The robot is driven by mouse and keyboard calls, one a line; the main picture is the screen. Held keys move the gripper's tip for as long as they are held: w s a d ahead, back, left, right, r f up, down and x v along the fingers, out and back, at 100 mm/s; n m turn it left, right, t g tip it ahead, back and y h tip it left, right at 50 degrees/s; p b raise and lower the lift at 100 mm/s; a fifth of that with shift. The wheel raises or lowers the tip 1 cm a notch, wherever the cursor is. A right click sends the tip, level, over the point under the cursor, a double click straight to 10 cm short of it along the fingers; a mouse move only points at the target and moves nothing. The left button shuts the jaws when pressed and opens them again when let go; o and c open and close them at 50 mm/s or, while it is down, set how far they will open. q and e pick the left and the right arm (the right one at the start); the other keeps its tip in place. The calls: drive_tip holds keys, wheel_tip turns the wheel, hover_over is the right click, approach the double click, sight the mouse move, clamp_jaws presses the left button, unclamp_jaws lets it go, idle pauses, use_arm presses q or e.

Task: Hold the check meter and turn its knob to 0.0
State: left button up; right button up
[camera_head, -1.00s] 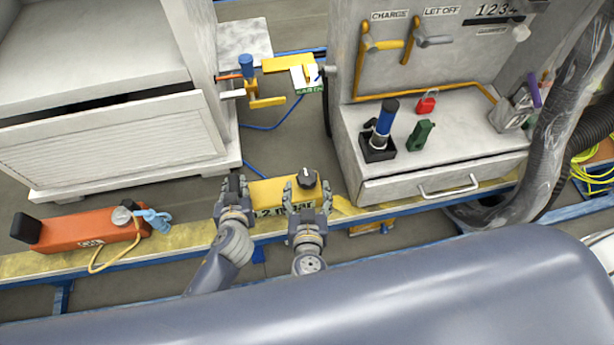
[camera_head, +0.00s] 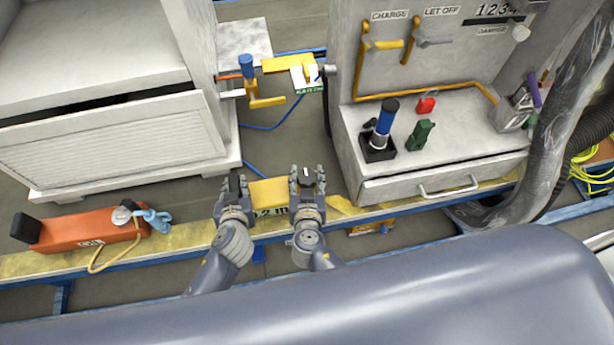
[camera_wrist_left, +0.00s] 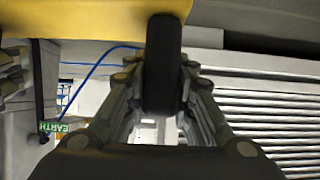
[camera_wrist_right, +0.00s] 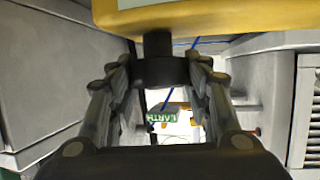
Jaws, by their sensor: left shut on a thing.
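The check meter is a yellow box (camera_head: 268,191) in the middle of the head view, between my two grippers. My left gripper (camera_head: 233,186) is shut on its black handle, seen between the fingers in the left wrist view (camera_wrist_left: 163,65). My right gripper (camera_head: 307,176) has its fingers on either side of the black knob (camera_wrist_right: 160,68) at the meter's right end. Whether they press on the knob cannot be told. A small white mark shows on the knob's top in the head view.
An orange unit (camera_head: 80,232) with a yellow cord lies to the left. A grey charging cabinet (camera_head: 440,189) with a drawer stands at the right, bearing a blue-topped tool (camera_head: 385,126). A white cabinet (camera_head: 110,145) stands at the left. A yellow clamp bracket (camera_head: 265,101) is behind.

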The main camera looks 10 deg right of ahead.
drive_tip(key=shift+d+f+n+y, duration=0.1)
drive_tip(key=shift+n+y, duration=0.3)
drive_tip(key=n+y, duration=0.2)
drive_tip(key=y, duration=0.1)
drive_tip(key=shift+d+n, duration=0.1)
drive_tip(key=shift+n, duration=0.3)
drive_tip(key=n+y, duration=0.3)
drive_tip(key=shift+g+y, duration=0.3)
drive_tip(key=shift+g, duration=0.1)
drive_tip(key=shift+n+g+y, duration=0.5)
drive_tip(key=shift+n+y, duration=0.5)
drive_tip(key=shift+y, duration=0.2)
drive_tip(key=o, duration=1.1)
drive_tip(key=shift+c, duration=0.2)
